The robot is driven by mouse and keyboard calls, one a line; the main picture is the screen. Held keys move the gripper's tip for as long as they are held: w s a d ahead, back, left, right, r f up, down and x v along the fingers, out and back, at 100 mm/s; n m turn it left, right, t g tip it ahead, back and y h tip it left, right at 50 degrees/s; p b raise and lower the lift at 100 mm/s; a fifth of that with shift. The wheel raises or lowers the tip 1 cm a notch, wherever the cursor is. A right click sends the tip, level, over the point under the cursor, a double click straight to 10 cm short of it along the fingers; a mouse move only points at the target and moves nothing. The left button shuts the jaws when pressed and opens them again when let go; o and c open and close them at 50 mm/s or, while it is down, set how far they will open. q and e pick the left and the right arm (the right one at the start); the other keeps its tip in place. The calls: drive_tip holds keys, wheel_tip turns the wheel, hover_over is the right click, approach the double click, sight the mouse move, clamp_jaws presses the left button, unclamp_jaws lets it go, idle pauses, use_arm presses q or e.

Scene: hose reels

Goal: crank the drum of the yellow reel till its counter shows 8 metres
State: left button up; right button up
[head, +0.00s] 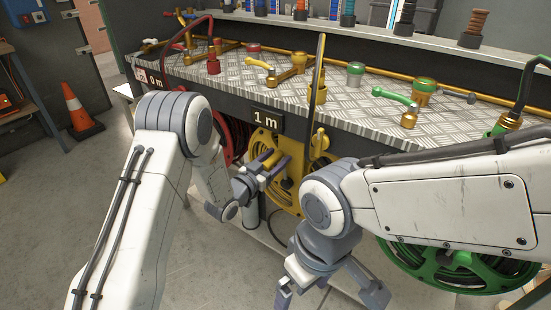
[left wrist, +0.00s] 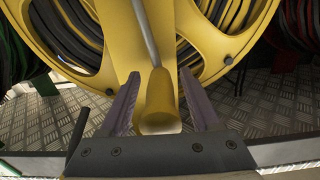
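The yellow reel (head: 291,201) hangs under the bench's front edge, and its counter (head: 266,120) reads 1 m. In the left wrist view the yellow drum (left wrist: 95,25) fills the top, with dark hose behind its spokes. Its crank handle (left wrist: 160,100), a yellow grip on a grey rod, points toward my wrist. My left gripper (head: 278,160) is at the reel. In the left wrist view its two fingers (left wrist: 160,88) stand on either side of the grip, with visible gaps, so it is open around the handle. My right gripper (head: 332,296) is open and empty, low in front of the bench.
A red reel (head: 229,138) with a 0 m counter (head: 149,77) is to the left. A green reel (head: 455,264) is to the right, partly behind my right arm. Valves and pipes stand on the metal bench top (head: 335,95). An orange cone (head: 79,110) stands on the floor at left.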

use_arm(q)
clamp_jaws()
idle(1.3)
